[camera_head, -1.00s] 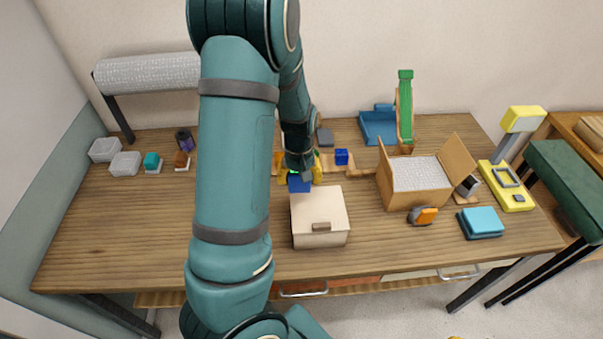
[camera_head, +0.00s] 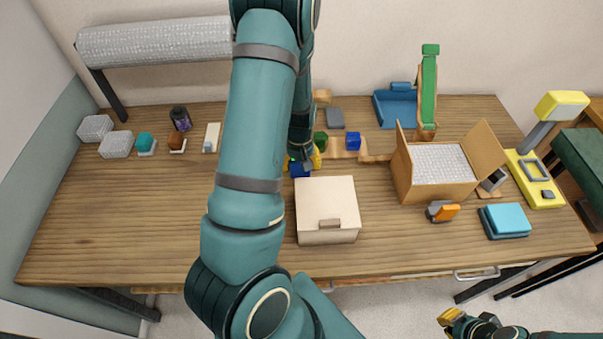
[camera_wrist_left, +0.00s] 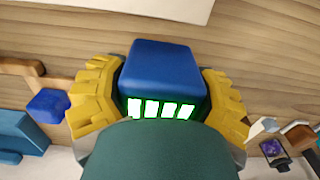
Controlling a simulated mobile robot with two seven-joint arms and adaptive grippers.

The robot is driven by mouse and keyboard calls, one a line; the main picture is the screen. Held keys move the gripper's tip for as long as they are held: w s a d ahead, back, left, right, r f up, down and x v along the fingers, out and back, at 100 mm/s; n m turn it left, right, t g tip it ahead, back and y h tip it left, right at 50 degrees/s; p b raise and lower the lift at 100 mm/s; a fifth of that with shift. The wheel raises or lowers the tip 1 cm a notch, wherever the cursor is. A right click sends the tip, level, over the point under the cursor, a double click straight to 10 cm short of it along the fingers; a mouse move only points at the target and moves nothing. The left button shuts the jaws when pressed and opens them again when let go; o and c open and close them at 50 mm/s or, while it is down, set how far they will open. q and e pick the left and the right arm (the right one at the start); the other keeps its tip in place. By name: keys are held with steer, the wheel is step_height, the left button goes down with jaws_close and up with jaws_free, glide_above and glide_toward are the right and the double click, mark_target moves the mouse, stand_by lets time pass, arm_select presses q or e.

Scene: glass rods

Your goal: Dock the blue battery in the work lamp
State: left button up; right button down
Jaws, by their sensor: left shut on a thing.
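My left gripper (camera_head: 303,163) is shut on the blue battery (camera_head: 299,170), just behind the cream box. In the left wrist view, the battery (camera_wrist_left: 163,72) sits between the two yellow fingers (camera_wrist_left: 160,95), with white and green lit marks on its near edge. I cannot tell whether it touches the table. The yellow work lamp (camera_head: 522,165) stands at the right of the table, with a grey post and a square frame on its base, well away from the battery. My right gripper (camera_head: 449,318) shows only partly, low at the right; its jaw state is unclear.
A cream box (camera_head: 326,205) stands in front of the battery. An open cardboard box (camera_head: 408,182), an orange-grey item (camera_head: 442,211) and a teal block (camera_head: 506,221) lie between it and the lamp. A blue cube (camera_head: 354,143) stands behind. The table's left front is clear.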

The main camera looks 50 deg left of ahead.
mark_target(300, 175)
arm_select(q)
steer(key=shift+f, duration=2.4)
steer(key=shift+b, duration=0.3)
steer(key=shift+f, duration=0.15)
steer(key=o, duration=1.4)
steer(key=shift+c, duration=0.2)
